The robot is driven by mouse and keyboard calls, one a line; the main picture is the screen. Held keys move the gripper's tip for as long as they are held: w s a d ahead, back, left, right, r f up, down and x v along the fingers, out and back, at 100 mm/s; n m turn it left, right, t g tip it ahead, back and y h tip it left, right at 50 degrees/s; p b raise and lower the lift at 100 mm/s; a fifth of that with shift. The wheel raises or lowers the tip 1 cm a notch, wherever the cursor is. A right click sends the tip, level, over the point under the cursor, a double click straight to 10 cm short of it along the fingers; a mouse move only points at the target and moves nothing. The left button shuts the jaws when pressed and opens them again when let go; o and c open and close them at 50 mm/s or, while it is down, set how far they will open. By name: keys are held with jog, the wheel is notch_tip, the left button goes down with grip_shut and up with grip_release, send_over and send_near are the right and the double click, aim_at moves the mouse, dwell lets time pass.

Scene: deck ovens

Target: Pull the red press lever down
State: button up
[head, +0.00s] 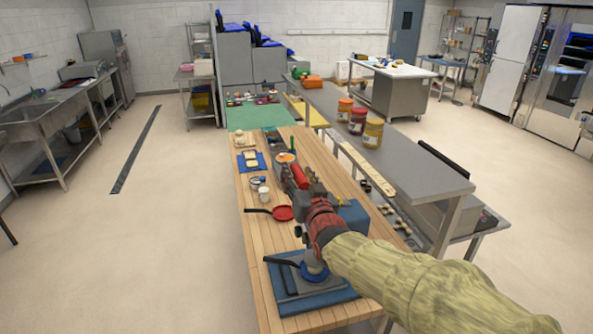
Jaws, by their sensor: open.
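A red cylindrical grip (299,175), which looks like the press lever, shows just past the end of my arm over the wooden table (257,290). The press body is largely hidden behind my arm and cannot be made out clearly. My gripper (307,186) is open. It points away from the camera toward the red grip and overlaps its near end in this view. I cannot tell whether they touch.
A red pan (283,213) lies left of my gripper, with a white cup (264,195) beyond it. A blue mat (330,306) lies at the table's near end. Several jars stand on the grey counter (425,172) to the right. The left floor is clear.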

jog(key=shift+x, duration=0.95)
jog(key=shift+c, duration=1.1)
jog(key=c, duration=0.7)
grip_shut()
